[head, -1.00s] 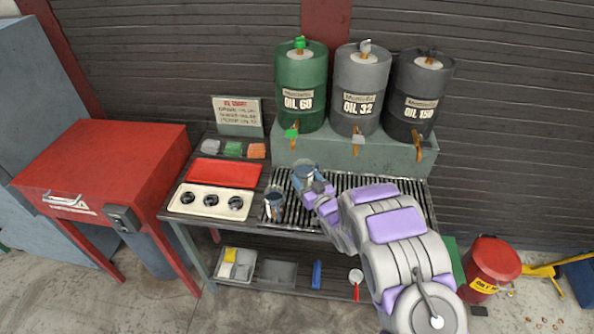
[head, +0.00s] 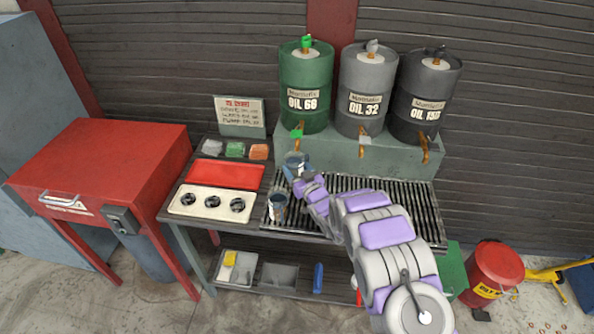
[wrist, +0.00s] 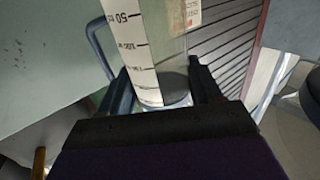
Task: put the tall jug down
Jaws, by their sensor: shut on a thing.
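The tall jug (head: 295,162) is clear with a blue handle, at the back left of the slatted grate (head: 415,205), below the green drum's tap. My gripper (head: 303,181) is shut on it from the front and hides its lower part. In the wrist view the jug (wrist: 152,50) stands between the two dark fingers (wrist: 162,92), with its white scale and a dark bottom showing. I cannot tell whether its base touches the grate.
A second jug (head: 277,207) stands at the grate's left end, close to my gripper. Green (head: 305,80), grey (head: 358,85) and dark (head: 424,90) drums stand on a raised shelf behind. The grate's right side is clear.

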